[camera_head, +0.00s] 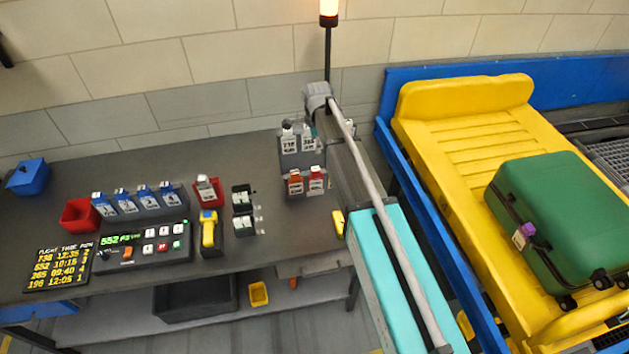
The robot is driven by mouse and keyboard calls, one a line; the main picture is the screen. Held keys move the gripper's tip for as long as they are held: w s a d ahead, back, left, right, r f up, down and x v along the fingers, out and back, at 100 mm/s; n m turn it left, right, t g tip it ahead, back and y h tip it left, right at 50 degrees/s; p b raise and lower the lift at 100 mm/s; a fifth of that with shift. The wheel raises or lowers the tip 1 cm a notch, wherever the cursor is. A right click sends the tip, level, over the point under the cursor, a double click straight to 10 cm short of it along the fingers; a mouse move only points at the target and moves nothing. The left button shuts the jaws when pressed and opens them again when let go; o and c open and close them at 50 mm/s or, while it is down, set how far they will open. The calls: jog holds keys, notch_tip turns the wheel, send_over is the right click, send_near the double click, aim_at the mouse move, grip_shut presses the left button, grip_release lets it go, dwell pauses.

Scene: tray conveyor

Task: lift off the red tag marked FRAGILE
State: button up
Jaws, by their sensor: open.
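A grey tag rack (302,158) stands at the right end of the dark workbench. On its lower row hang an orange tag (295,183) on the left and a red tag (316,182) on the right. Both bear white labels too small to read. On its upper row hang a grey tag (289,138) and a partly covered tag (308,140), both with white labels. My gripper's fingers are not visible in this view.
The workbench (150,163) also bears a red bin (80,214), blue-topped tags (145,199), a keypad console (148,246) and a yellow scanner (209,231). A green suitcase (565,215) lies on a yellow tray (470,150) at right. A lamp pole (327,55) stands behind the rack.

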aim_at(315, 169)
jog(key=shift+f, duration=0.15)
jog(key=f+b, duration=0.2)
jog(key=b, duration=0.1)
jog(key=f+b, duration=0.2)
jog(key=f, duration=0.1)
jog(key=f+b, duration=0.3)
jog(key=shift+w+f+b, duration=0.2)
jog(key=shift+w+b, duration=0.1)
dwell(0.5)
jog(key=shift+w+a+f+b, duration=0.1)
jog(key=shift+w+f+b, duration=0.05)
jog(key=shift+f+b, duration=1.15)
jog(key=shift+w+f+b, duration=0.15)
jog(key=shift+f+b, duration=1.1)
jog(key=shift+c, duration=0.3)
grip_shut()
